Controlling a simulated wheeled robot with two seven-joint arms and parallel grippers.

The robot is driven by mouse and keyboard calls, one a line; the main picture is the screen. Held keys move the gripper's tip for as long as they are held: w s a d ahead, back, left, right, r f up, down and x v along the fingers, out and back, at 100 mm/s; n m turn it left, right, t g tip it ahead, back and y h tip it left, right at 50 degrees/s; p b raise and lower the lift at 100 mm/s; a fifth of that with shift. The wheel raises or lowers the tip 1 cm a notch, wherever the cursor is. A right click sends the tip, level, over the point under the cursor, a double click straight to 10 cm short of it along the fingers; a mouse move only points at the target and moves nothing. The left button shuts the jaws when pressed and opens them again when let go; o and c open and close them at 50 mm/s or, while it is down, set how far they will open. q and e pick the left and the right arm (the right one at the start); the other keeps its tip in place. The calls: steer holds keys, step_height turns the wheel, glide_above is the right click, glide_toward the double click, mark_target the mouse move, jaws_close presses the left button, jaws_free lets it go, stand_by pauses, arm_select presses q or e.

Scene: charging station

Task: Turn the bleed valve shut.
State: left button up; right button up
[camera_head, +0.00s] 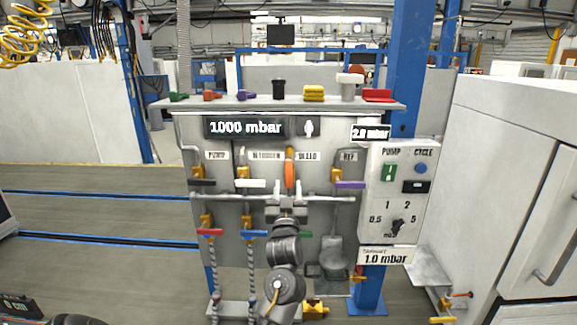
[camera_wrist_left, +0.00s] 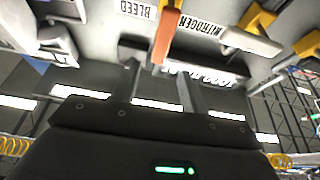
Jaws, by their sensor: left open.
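The bleed valve's orange handle (camera_head: 290,170) stands upright below the BLEED label (camera_head: 307,156) on the grey panel. It also shows in the left wrist view (camera_wrist_left: 165,38), where the picture is upside down. My left gripper (camera_head: 287,191) is open just below the handle in the head view. In the wrist view its two fingers (camera_wrist_left: 156,68) lie either side of the handle's end, with gaps. I cannot tell how far the handle reaches between them, and no contact shows. The lower panel is partly hidden by my left arm. My right gripper is not in view.
The nitrogen valve's white handle (camera_head: 250,183) is close to the left; a purple handle (camera_head: 349,185) lies to the right. The black display (camera_head: 246,127) reads 1000 mbar. A control box (camera_head: 400,190) and white cabinet (camera_head: 500,190) stand at right. Floor at left is open.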

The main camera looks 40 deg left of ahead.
mark_target(289, 168)
arm_select(q)
steer(key=p+x, duration=0.3)
steer(key=x, duration=0.4)
steer(key=shift+w+a+r, duration=0.15)
steer(key=shift+a+r, duration=0.05)
steer(key=shift+r, duration=0.05)
steer(key=shift+w+a+r, duration=0.1)
steer(key=shift+w+a, duration=0.25)
steer(key=shift+w, duration=0.2)
steer(key=shift+c, duration=0.3)
jaws_close()
